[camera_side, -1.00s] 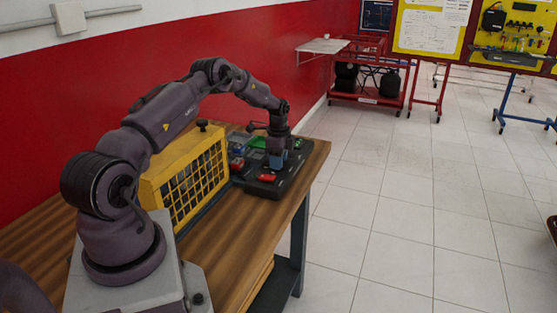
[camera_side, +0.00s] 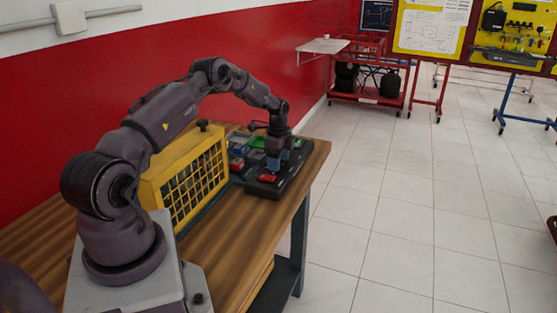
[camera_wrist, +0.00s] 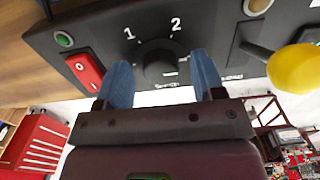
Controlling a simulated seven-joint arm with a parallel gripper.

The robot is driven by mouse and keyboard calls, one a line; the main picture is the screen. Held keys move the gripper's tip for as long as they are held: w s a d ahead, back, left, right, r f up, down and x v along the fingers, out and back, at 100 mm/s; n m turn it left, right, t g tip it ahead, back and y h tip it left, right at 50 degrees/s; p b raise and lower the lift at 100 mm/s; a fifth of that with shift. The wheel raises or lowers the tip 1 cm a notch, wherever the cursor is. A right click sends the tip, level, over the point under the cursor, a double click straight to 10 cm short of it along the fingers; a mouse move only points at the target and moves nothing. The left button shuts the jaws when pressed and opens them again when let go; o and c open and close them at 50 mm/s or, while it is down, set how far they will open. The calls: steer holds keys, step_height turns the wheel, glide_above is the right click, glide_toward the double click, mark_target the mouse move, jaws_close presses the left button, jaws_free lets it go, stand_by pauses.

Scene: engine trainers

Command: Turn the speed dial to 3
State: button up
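The speed dial (camera_wrist: 158,66) is a round black knob on a dark control panel (camera_wrist: 228,32), with white marks "1" and "2" beyond it in the wrist view. Other marks near it are partly hidden or too small to read. My gripper (camera_wrist: 162,63) is open, with one blue finger on each side of the dial. A gap shows on both sides, and I cannot tell if either finger touches it. In the side view my gripper (camera_side: 277,166) points down over the panel (camera_side: 262,190), and the dial is hidden there.
A red rocker switch (camera_wrist: 85,71) and a green button (camera_wrist: 64,39) sit left of the dial. A yellow-knobbed lever (camera_wrist: 292,68) stands close on the right. A yellow cage (camera_side: 190,178) stands beside the panel on the wooden table (camera_side: 225,230).

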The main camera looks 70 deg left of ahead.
step_height(320, 180, up, 13)
stand_by(0.6)
stand_by(0.3)
steer(key=s+d+r+n, duration=0.4)
steer(key=d+r+n, duration=0.15)
steer(key=d, duration=0.55)
steer(key=s+d+r+n, duration=0.4)
steer(key=d+r+n, duration=0.15)
steer(key=d, duration=0.55)
steer(key=s+d+r+m+t, duration=0.1)
steer(key=s+d+r+t, duration=0.1)
steer(key=s+d, duration=0.4)
steer(key=s+d+r+t, duration=0.3)
steer(key=s+d+r, duration=0.2)
steer(key=s+d, duration=0.2)
steer(key=shift+s+d+r+m+t, duration=0.2)
steer(key=shift+s+d+m+t, duration=0.15)
steer(key=shift+d, duration=0.45)
